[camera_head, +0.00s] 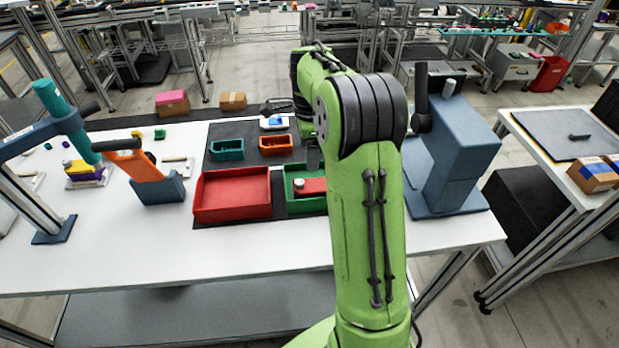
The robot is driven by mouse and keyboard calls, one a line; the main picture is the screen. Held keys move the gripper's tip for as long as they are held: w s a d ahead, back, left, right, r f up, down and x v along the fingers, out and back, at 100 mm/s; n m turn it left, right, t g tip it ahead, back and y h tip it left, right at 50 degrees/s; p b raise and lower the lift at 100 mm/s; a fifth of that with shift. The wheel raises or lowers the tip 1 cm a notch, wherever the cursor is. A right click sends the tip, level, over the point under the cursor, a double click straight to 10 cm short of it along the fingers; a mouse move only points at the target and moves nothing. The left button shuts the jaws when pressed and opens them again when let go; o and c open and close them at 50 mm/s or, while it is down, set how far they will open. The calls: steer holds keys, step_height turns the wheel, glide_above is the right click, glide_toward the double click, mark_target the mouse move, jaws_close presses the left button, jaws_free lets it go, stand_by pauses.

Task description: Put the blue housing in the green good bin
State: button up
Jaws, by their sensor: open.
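A small blue part (274,122), which looks like the blue housing, sits on a white base at the back of the dark mat. The green bin (292,207) stands on the mat's front right, beside the red bin. A red part (313,186) lies in the green bin. My green arm covers the right part of this bin. My gripper (313,164) is mostly hidden behind my arm. A dark grey piece of it shows above the back of the green bin, apart from the blue part. It is open, and I see nothing held in it.
The empty red bin (233,196) stands left of the green one. Small teal (227,149) and orange (275,145) trays stand behind. A blue-grey press (455,150) rises at right. An orange-handled tool (146,165) and a teal-topped stand (60,110) rise at left. The front table strip is clear.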

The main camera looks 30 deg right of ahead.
steer(key=s+a+r+n+t+h, duration=0.1)
steer(key=s+a+r+n+t, duration=0.2)
steer(key=s+a+r+n, duration=0.75)
steer(key=s+a+f+n+t, duration=0.1)
steer(key=s+a+n, duration=0.2)
steer(key=s+n, duration=0.3)
steer(key=s+a+f+n+t+y, duration=0.1)
steer(key=s+a+n, duration=0.2)
steer(key=s+n, duration=0.3)
steer(key=s, duration=0.2)
steer(key=shift+s+a+f, duration=0.3)
